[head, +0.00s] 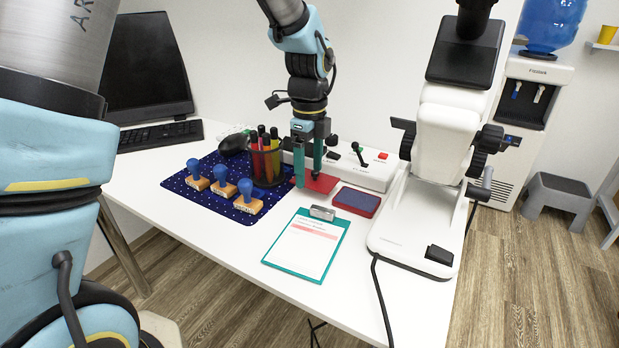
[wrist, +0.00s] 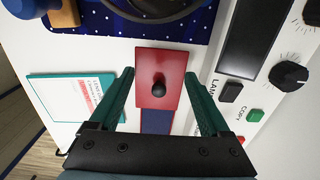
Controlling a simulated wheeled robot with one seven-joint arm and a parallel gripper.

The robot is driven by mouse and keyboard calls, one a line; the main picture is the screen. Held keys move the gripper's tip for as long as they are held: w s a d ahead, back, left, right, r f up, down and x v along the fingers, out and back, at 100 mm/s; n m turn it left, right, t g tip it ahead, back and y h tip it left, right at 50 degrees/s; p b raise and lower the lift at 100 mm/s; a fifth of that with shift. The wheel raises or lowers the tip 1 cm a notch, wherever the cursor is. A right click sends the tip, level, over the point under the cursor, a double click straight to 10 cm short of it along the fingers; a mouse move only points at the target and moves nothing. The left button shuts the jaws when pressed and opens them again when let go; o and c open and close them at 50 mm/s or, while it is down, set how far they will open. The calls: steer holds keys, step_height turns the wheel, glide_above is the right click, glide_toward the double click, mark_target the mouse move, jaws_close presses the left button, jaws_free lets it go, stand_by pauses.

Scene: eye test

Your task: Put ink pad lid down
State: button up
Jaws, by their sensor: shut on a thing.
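The ink pad lid (head: 322,184) is a flat red plate. In the wrist view the lid (wrist: 147,66) shows a black knob in its middle, and a finger of my gripper (wrist: 159,76) lies along each side edge. My gripper (head: 308,178) points down in the head view, shut on the lid, which looks level; its exact height over the table is hard to tell. The ink pad (head: 356,201), a red case with a dark blue top, lies on the table just right of the lid. In the wrist view the lid partly hides the pad (wrist: 157,121).
A white control box (head: 370,174) stands behind the lid. A pen holder (head: 266,165) and stamps (head: 248,203) are on the blue mat (head: 213,208) to the left. A clipboard (head: 305,250) lies in front; a white microscope-like device (head: 432,215) stands right.

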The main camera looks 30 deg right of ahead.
mark_target(310, 178)
steer(key=shift+f, duration=1.3)
steer(key=shift+f, duration=0.1)
steer(key=o, duration=1.2)
steer(key=shift+c, duration=0.2)
step_height(310, 178, up, 12)
